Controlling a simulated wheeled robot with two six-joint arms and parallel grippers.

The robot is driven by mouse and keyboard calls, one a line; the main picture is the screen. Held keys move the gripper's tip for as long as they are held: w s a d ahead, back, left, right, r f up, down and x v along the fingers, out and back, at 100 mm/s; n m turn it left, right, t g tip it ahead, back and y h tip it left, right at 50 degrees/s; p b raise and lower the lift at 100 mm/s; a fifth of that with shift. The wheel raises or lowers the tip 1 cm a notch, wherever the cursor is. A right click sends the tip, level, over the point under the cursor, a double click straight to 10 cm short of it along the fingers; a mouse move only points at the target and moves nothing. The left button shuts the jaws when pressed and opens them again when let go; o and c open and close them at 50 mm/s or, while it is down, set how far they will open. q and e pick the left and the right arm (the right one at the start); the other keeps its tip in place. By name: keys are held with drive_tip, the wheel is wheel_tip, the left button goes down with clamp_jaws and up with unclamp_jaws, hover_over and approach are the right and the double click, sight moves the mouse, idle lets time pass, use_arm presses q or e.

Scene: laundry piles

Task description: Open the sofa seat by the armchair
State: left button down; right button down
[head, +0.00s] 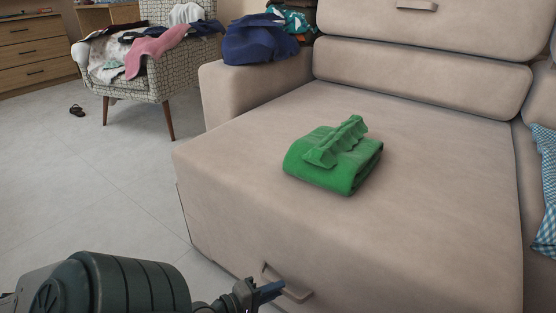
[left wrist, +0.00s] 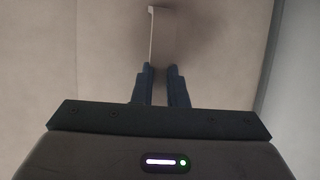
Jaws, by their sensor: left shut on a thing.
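The beige sofa seat (head: 240,190) fills the middle of the head view, and its front edge reaches well past the left armrest. A beige handle (head: 296,294) sits on its front face. My left gripper (head: 270,290) is at this handle, with its blue fingers shut on it. The left wrist view shows the fingers (left wrist: 160,78) close together around the lower part of the handle (left wrist: 152,35), in front of the plain front face. The patterned armchair (head: 155,82) stands behind to the left. My right gripper is not in view.
A folded green cloth (head: 322,169) lies on the seat. Dark blue laundry (head: 256,42) lies on the left armrest (head: 255,90). Clothes (head: 155,45) cover the armchair. Dark footwear (head: 76,111) is on the floor.

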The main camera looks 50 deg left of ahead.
use_arm(q)
drive_tip(key=shift+f, duration=0.1)
drive_tip(key=c, duration=1.5)
unclamp_jaws()
drive_tip(key=shift+o, duration=0.2)
drive_tip(key=shift+s, duration=0.1)
drive_tip(key=p+v, duration=0.3)
drive_tip(key=v, duration=0.7)
drive_tip(key=shift+s, duration=0.3)
drive_tip(key=shift+a, duration=0.1)
